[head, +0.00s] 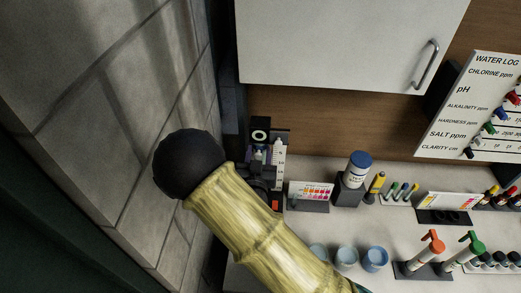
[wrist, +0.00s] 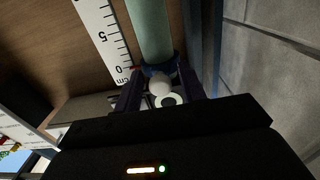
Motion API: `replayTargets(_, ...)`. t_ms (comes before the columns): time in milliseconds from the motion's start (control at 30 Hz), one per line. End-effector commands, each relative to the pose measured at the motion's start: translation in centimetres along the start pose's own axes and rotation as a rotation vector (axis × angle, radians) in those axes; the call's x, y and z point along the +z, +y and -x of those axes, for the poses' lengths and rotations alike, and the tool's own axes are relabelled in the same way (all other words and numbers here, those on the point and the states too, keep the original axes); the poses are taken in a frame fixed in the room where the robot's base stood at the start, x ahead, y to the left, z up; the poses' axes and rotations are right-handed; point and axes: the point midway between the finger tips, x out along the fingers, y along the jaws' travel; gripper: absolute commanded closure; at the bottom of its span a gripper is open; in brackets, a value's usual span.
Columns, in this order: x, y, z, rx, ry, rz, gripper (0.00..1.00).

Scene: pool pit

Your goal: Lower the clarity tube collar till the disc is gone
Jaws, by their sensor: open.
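The clarity tube (wrist: 149,30) is a pale green, upright cylinder in the wrist view. Beside it is a white scale strip (wrist: 100,35) marked 0 and 5 cm, which also shows in the head view (head: 278,158). A dark blue band, apparently the collar (wrist: 151,70), is around the tube near the 0 mark. A pale rounded knob (wrist: 160,86) and a white ring with a dark centre (wrist: 166,100) show in front of it. My gripper (wrist: 160,78) is open, its dark fingers either side of the knob and band; contact is unclear. I cannot make out the disc. My arm hides much of this in the head view.
A tiled wall (head: 120,120) is close on the left. A white cabinet (head: 345,40) hangs above. To the right on the counter are a colour chart (head: 311,192), a blue-capped bottle (head: 358,169), blue cups (head: 346,257), and orange- and green-topped bottles (head: 432,248).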

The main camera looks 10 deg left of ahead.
Motion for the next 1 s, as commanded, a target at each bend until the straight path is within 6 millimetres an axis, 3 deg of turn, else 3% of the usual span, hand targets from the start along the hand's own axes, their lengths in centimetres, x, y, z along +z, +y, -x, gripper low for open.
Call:
replayTargets(133,0.0,-0.1,0.1,-0.002,0.000,0.000,0.61)
replayTargets(333,0.0,-0.1,0.1,-0.002,0.000,0.000,1.00)
replayTargets(633,0.7,0.1,0.0,0.001,0.000,-0.001,1.00)
replayTargets(1000,4.6,0.2,-0.1,0.003,0.001,-0.001,1.00)
